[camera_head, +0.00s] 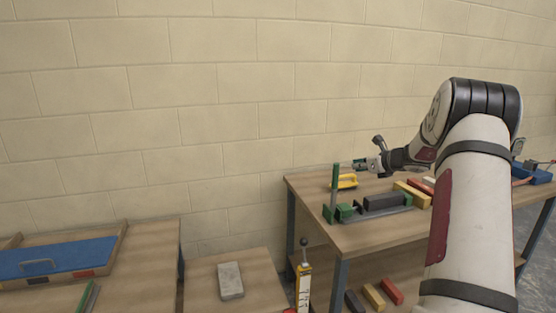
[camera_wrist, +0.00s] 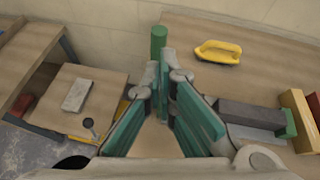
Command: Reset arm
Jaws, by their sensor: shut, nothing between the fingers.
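My arm reaches in from the right in the head view, and my gripper (camera_head: 360,165) is over the left end of the right-hand table (camera_head: 345,235). In the wrist view my gripper (camera_wrist: 168,75) shows green finger pads, with nothing held between them. Below and around it are a green post (camera_wrist: 158,40), a yellow-handled float (camera_wrist: 218,52) and a dark grey block (camera_wrist: 250,115) in a holder. The gripper partly hides the table under it.
A low table with a grey block (camera_head: 230,280) stands in the middle. A blue lid (camera_head: 55,258) lies on the left table. A yellow upright tool (camera_head: 303,285) with a black knob stands between the tables. Red and yellow blocks (camera_head: 373,296) lie below the right table. A block wall stands behind.

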